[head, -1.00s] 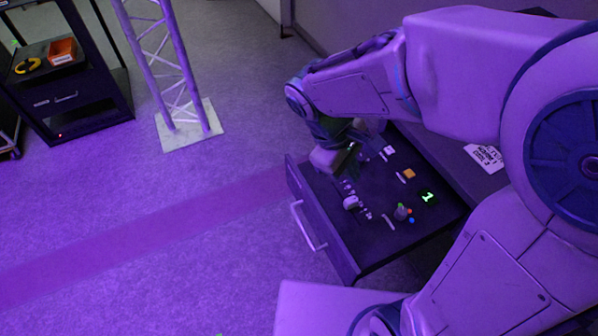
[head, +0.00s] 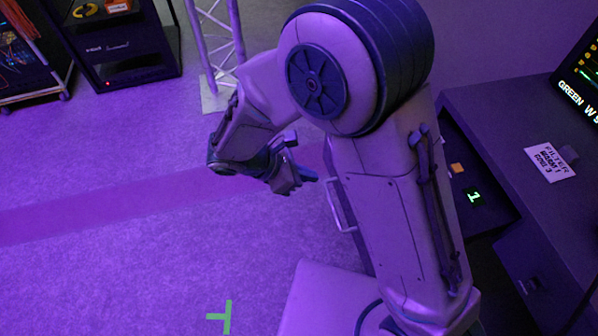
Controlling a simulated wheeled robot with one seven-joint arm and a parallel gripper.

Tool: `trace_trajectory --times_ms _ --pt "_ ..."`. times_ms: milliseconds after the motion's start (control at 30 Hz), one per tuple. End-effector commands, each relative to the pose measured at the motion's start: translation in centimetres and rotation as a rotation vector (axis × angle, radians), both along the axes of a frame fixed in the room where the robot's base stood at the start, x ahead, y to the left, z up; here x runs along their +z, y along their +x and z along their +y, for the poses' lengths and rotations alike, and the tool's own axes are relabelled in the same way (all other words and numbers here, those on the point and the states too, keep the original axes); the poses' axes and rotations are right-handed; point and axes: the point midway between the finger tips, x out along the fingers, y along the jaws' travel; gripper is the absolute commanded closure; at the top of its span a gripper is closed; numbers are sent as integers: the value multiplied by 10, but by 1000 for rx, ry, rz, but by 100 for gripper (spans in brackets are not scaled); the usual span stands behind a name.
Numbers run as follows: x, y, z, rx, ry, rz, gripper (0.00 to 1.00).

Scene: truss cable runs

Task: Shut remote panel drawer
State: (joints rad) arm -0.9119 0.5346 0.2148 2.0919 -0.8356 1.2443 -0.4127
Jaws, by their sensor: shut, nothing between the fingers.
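The remote panel drawer (head: 487,210) stands pulled out from the dark desk, with a lit green "1" and an orange button showing on its top. Its pale handle (head: 341,206) shows on the drawer's front, to the left of my arm. My arm hides most of the drawer's panel and much of its front. My gripper (head: 309,178) is shut and empty. In the picture it is just left of the drawer front, near the handle's upper end; I cannot tell whether it touches.
The desk (head: 480,110) carries a paper label (head: 550,161) and a lit screen (head: 580,85) at the right. A truss leg on a pale base (head: 214,93) and a dark rack (head: 125,50) stand at the back left. The floor at left is clear, with a green tape mark (head: 220,316).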

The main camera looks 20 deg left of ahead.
Motion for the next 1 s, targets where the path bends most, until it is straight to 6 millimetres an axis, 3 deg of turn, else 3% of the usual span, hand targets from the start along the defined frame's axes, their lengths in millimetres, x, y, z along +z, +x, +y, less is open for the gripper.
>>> trace_trajectory --times_ms 200,400,800,833,1000 --pt "-29 16 -27 -3 -3 1 100" --pt "-44 25 -41 1 -1 0 100" --pt "-49 28 -45 1 1 -1 100" --pt "-50 28 -18 7 4 -3 100" --pt "-49 30 -46 1 -1 -1 100"
